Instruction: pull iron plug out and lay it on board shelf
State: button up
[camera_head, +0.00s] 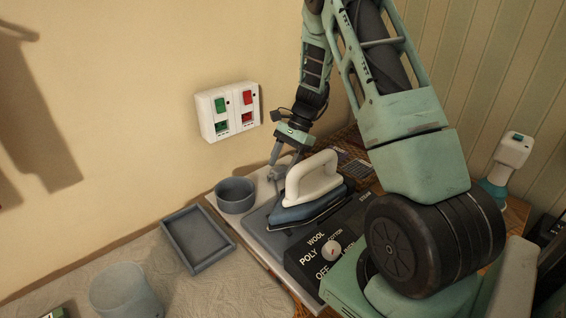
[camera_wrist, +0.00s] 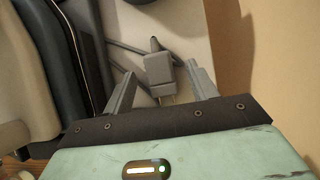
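In the wrist view a grey plug (camera_wrist: 159,72) with brass prongs lies on a pale surface (camera_wrist: 185,22), its prongs towards my gripper (camera_wrist: 162,70). My gripper's fingers are spread on either side of the plug, with gaps visible, so it is open. In the head view my gripper (camera_head: 281,176) points down behind the iron (camera_head: 315,190), close to the wall; the plug is hard to make out there. The iron, with a cream handle and blue-grey body, sits on a grey pad on the pale board (camera_head: 268,190). The wall socket panel (camera_head: 228,110) has no plug visible in it.
A dark grey bowl (camera_head: 236,194) stands left of the iron, and an empty grey tray (camera_head: 197,240) lies further left. A dial box (camera_head: 330,250) is in front of the iron. A translucent cup (camera_head: 125,291) is at front left. The wall is close behind my gripper.

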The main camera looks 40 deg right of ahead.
jog(key=v, duration=1.7)
jog(key=shift+r+b, duration=0.25)
jog(key=shift+b, duration=0.1)
jog(key=s+a+n+g+h, duration=0.2)
jog(key=a+n, duration=0.8)
jog(key=a, duration=1.7)
jog(key=s+a+f+n+h, duration=0.1)
jog(key=s+a+n+h, duration=0.1)
jog(key=s+a+n, duration=0.6)
jog(key=s+a+f+n+t+h, duration=0.1)
jog(key=s+a+f+n, duration=0.1)
jog(key=s+a+n, duration=0.6)
jog(key=s, duration=0.5)
jog(key=shift+s+a+f+t+h, duration=0.2)
jog(key=shift+s+f+t+h, duration=0.1)
jog(key=shift+h, duration=0.1)
